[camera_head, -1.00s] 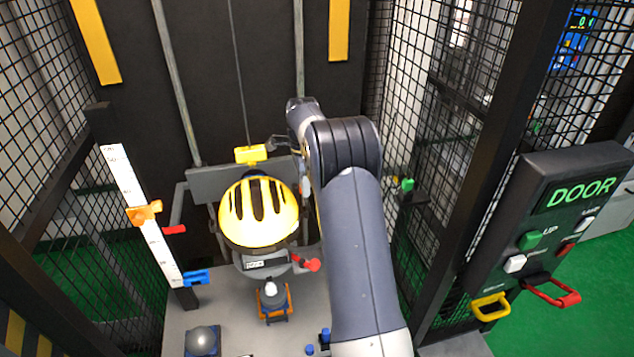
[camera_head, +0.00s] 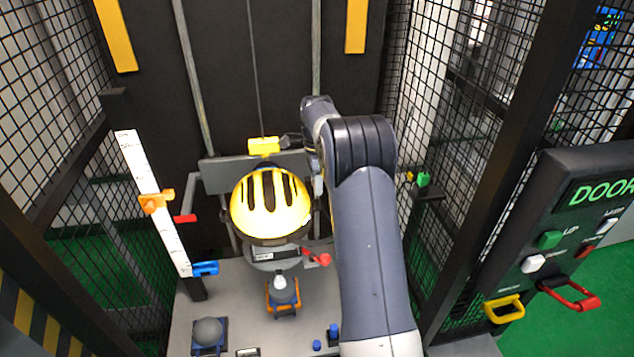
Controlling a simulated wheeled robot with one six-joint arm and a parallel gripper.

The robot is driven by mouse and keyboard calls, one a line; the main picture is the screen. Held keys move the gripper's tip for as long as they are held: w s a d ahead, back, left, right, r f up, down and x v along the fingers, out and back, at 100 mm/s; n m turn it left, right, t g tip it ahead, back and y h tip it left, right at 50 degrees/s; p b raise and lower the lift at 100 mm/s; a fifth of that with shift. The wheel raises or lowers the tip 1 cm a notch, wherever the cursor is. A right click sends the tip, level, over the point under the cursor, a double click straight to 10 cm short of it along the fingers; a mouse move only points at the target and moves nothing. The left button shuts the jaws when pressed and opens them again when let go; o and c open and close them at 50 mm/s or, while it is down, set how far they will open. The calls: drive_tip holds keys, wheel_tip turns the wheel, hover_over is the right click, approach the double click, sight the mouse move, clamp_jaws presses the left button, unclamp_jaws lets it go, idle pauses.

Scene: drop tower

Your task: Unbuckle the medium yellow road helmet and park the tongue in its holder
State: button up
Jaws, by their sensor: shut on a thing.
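The yellow road helmet (camera_head: 270,203) with dark vents sits on a grey headform carriage in the middle of the tower. Its strap, buckle and tongue are hidden below the shell, and I cannot pick out the tongue holder. My gripper (camera_head: 285,143) is behind and above the helmet, reached past its right side by my arm. Its dark fingers are at the right end of a yellow block (camera_head: 263,146) on the cable, and it appears shut on that block. The fingertips are small and partly hidden.
A white scale (camera_head: 152,200) with an orange marker (camera_head: 156,202) and a blue marker (camera_head: 205,268) stands at left. A red knob (camera_head: 323,259) is right of the carriage. Mesh walls and a door panel (camera_head: 575,230) flank the tower.

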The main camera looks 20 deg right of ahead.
drive_tip(key=shift+f, duration=0.5)
drive_tip(key=shift+f+b, duration=0.75)
drive_tip(key=shift+f, duration=0.45)
drive_tip(key=shift+s+f, duration=0.1)
drive_tip(key=shift+f, duration=0.05)
drive_tip(key=o, duration=0.8)
drive_tip(key=r, duration=0.7)
drive_tip(key=r+b, duration=0.1)
drive_tip(key=r, duration=0.2)
drive_tip(key=shift+w+d+r, duration=0.1)
drive_tip(key=shift+w+r, duration=0.2)
drive_tip(key=shift+r, duration=0.1)
